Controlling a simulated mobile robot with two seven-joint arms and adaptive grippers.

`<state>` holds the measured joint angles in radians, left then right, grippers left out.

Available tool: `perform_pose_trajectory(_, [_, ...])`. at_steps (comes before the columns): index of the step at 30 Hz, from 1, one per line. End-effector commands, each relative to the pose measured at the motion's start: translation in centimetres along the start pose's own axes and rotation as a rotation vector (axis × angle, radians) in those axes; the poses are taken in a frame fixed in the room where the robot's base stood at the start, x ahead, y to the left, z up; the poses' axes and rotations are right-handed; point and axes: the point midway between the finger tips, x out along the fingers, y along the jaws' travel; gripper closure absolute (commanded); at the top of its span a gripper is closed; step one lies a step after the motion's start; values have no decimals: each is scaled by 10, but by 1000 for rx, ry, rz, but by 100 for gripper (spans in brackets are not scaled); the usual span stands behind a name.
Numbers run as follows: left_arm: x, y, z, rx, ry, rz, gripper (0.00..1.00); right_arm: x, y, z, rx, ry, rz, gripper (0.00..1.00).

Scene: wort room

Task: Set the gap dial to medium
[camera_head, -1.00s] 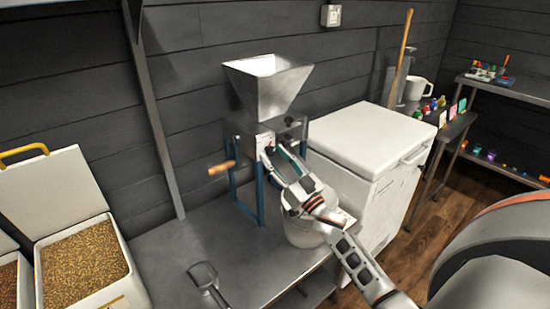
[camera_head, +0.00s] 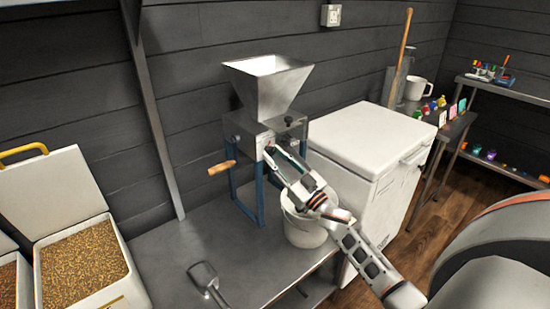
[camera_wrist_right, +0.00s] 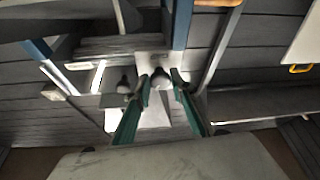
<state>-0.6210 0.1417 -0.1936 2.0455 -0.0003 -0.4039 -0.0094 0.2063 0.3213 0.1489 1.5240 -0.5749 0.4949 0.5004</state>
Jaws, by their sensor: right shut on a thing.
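The mill (camera_head: 268,132) stands on the bench, with a metal hopper (camera_head: 268,85) on top and blue legs. My right gripper (camera_head: 270,151) is at the front of the mill body, below the hopper. My left gripper is not in view.
A wooden crank handle (camera_head: 221,167) sticks out left of the mill. A white bucket (camera_head: 304,232) stands under my right arm. A scoop (camera_head: 204,278) lies on the bench, and a grain bin (camera_head: 82,265) is at left. A white chest (camera_head: 370,150) stands right of the mill.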

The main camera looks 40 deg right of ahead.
Motion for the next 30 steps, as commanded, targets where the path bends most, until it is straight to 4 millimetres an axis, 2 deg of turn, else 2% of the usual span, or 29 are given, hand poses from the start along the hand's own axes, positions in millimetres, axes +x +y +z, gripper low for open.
perform_pose_trajectory(15, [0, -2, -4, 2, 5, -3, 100, 1, 5, -2, -388, 0, -162, 98])
perform_pose_trajectory(30, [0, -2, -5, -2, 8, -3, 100, 1, 6, -2, -549, 0, -227, 98])
